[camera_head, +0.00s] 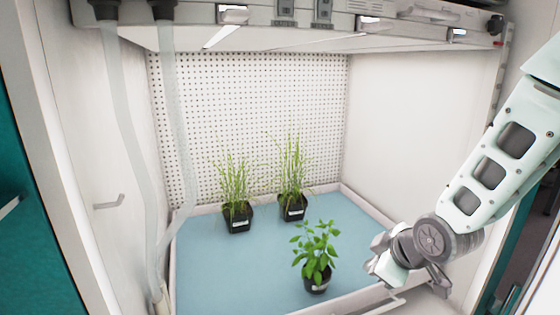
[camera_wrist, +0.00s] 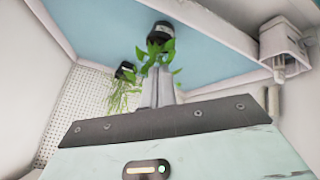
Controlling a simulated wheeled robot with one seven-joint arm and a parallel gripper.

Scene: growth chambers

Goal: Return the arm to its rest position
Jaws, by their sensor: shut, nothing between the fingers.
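My arm (camera_head: 490,165) reaches in from the right in the head view. My gripper (camera_head: 378,262) is at the front right of the chamber, near the tray's edge and to the right of a broad-leafed potted plant (camera_head: 317,275). In the picture a small gap shows between gripper and plant. In the wrist view my gripper (camera_wrist: 158,85) has its fingers together with nothing between them. The broad-leafed plant, in its black pot (camera_wrist: 160,32), shows beyond the fingertips, with some leaves around them; contact cannot be told.
Two grassy potted plants (camera_head: 237,217) (camera_head: 292,207) stand farther back on the blue tray (camera_head: 215,275). A perforated wall (camera_head: 250,100) is behind, white side walls (camera_head: 420,120) flank the chamber. Clear tubes (camera_head: 125,130) hang at left. The tray's left front is bare.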

